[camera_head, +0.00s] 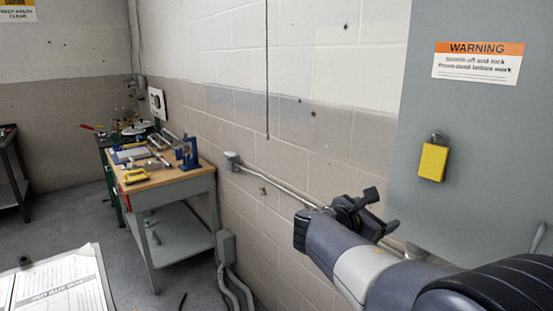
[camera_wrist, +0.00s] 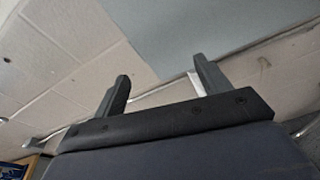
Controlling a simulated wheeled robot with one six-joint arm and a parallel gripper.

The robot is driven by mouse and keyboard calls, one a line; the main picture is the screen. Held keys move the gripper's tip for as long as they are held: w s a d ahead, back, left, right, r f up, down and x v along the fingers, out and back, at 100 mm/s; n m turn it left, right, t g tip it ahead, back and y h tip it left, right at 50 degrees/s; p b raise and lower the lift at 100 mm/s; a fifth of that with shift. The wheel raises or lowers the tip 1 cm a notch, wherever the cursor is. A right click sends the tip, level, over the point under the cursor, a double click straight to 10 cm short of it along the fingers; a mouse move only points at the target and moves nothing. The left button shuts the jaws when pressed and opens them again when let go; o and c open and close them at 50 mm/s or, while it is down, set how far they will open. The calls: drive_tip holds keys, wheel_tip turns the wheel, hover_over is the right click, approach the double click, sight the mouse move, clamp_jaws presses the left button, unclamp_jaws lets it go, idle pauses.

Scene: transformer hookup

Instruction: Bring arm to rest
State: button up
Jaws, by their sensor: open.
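My gripper (camera_head: 381,208) is at the end of my arm, at the lower right of the head view. It is in front of the block wall and left of the grey cabinet (camera_head: 425,95). In the wrist view the two fingers of my gripper (camera_wrist: 162,85) stand wide apart with nothing between them. Behind them are the wall and the cabinet's grey face (camera_wrist: 195,30). I cannot tell how close the fingers are to the wall.
The cabinet bears a warning label (camera_head: 478,62) and a yellow padlock (camera_head: 433,161). A conduit (camera_head: 275,186) runs along the wall. A workbench (camera_head: 180,186) with tools stands at the left. Papers (camera_head: 62,288) lie at the lower left. Floor between is mostly clear.

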wheel_tip(320, 180, down, 14)
drive_tip(key=w+a+m+g+y+b, duration=0.1)
drive_tip(key=m+g, duration=0.1)
drive_tip(key=g, duration=0.1)
drive_tip(key=shift+w+a, duration=0.25)
drive_tip(key=shift+s, duration=0.1)
